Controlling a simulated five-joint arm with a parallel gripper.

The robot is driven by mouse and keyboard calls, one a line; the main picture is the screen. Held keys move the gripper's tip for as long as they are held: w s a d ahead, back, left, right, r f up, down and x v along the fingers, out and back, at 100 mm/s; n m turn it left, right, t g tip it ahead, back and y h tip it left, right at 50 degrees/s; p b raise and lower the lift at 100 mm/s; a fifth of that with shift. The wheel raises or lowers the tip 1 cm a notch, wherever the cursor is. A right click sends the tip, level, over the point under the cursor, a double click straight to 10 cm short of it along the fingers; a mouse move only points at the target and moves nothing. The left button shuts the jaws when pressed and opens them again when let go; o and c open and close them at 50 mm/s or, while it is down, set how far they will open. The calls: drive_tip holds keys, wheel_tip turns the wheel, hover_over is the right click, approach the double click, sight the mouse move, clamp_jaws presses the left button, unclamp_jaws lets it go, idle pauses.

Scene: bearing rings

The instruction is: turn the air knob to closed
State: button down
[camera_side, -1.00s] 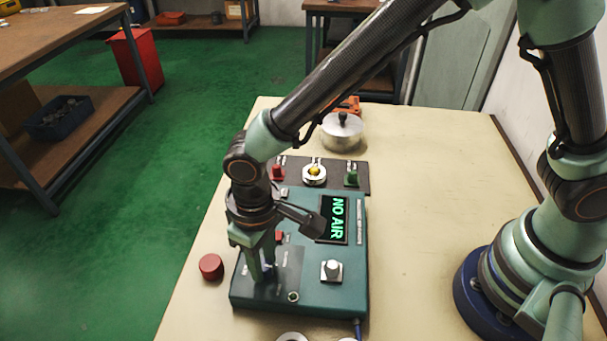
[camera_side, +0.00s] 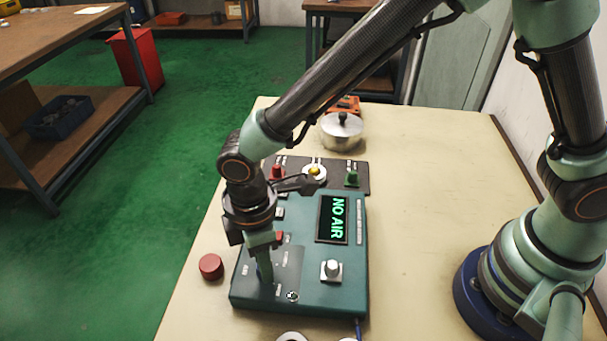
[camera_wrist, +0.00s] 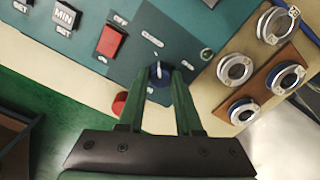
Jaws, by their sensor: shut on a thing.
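The air knob (camera_wrist: 160,76) is a small dark blue knob with a white pointer line, on the dark plate of the teal control box (camera_side: 315,295). In the wrist view it sits between the two fingertips of my gripper (camera_wrist: 161,82), which is shut on it. The pointer line runs roughly along the fingers, up and down in that picture. Small labels lie around the knob, too blurred to read surely. In the side view my gripper (camera_side: 265,277) points down onto the plate and mostly hides the knob. The box's display (camera_side: 333,219) reads NO AIR in green.
A silver knob (camera_side: 331,270) stands on the box right of my gripper. A red cap (camera_side: 211,266) is on the table to the left. A panel with red, yellow and green buttons (camera_side: 352,179) and a metal pot (camera_side: 342,131) are behind. Metal rings (camera_wrist: 237,69) lie nearby.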

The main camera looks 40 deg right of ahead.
drive_tip(key=shift+w+d+n, duration=0.1)
drive_tip(key=shift+d+n, duration=0.05)
drive_tip(key=shift+n, duration=0.45)
drive_tip(key=c, duration=0.6)
unclamp_jaws()
drive_tip(key=shift+r, duration=0.5)
wheel_tip(320, 180, up, 11)
drive_tip(key=shift+r, duration=0.1)
